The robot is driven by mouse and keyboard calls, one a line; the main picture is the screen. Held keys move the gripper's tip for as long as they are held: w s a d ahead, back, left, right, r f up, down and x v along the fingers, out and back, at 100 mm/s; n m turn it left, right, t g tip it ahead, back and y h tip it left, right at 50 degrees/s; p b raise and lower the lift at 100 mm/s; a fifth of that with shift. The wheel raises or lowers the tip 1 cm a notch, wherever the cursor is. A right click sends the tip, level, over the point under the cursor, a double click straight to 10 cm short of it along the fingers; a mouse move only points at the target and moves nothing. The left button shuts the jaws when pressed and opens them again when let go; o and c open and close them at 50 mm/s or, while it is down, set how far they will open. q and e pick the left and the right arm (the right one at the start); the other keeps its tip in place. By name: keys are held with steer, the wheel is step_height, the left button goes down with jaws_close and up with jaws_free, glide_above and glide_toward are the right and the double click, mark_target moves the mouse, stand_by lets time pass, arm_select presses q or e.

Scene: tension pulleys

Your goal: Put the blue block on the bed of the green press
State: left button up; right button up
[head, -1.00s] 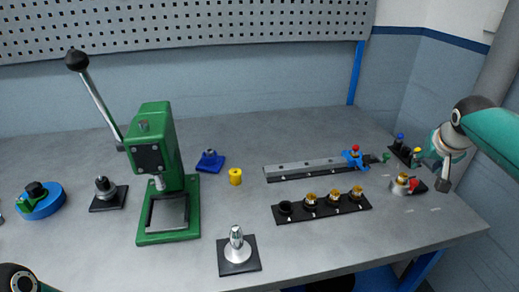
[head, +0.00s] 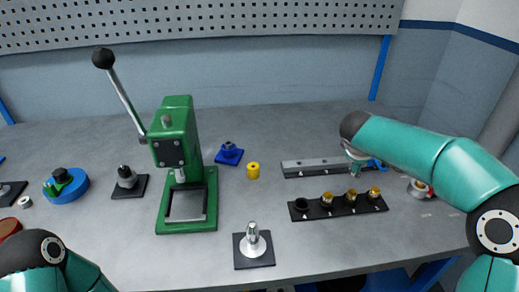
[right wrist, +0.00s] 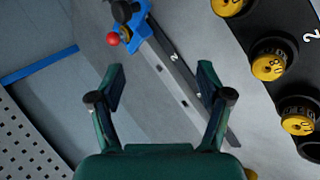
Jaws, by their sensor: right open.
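The green press (head: 178,150) stands left of centre in the head view. Its flat bed (head: 187,204) looks empty below the ram, and its lever is raised. My right gripper (head: 354,171) is over the right end of the grey rail, well right of the blue block. In the right wrist view my right gripper (right wrist: 162,74) is open and empty, with the rail beneath it. My left arm shows at bottom left, but its gripper is out of view.
A yellow cylinder (head: 253,170) stands close to the blue block. A black strip (head: 338,207) holds several brass-topped pieces. A blue carriage with a red knob (right wrist: 128,33) sits on the rail (right wrist: 185,85). A metal post (head: 252,241) stands in front.

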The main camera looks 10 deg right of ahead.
steer(key=w+a+n+t+p, duration=0.2)
steer(key=w+a+n+t, duration=0.15)
steer(key=a+n, duration=1.1)
steer(key=n+t+y+p, duration=0.1)
steer(key=n+t+y, duration=0.3)
steer(key=n, duration=0.7)
glide_toward(228, 148)
steer(key=shift+n, duration=0.25)
steer(key=p+x, duration=0.1)
steer(key=x, duration=0.1)
steer(key=p+x, duration=0.2)
steer(key=x, duration=0.1)
steer(key=shift+w+a+f, duration=0.15)
steer(key=shift+w+f, duration=0.05)
steer(key=shift+f, duration=0.15)
steer(key=shift+w+f, duration=0.15)
steer(key=shift+w, duration=0.05)
steer(key=shift+r+p+x, duration=0.1)
steer(key=shift+p+x, duration=0.65)
steer(key=shift+x, duration=0.35)
steer(key=shift+r+p+x, duration=0.15)
steer(key=shift+p+x, duration=0.55)
steer(key=shift+x, duration=0.4)
steer(key=shift+w+d+f, duration=0.2)
steer(key=shift+w+d, duration=0.05)
steer(key=shift+w, duration=0.2)
arm_select(q)
step_height(228, 148, up, 10)
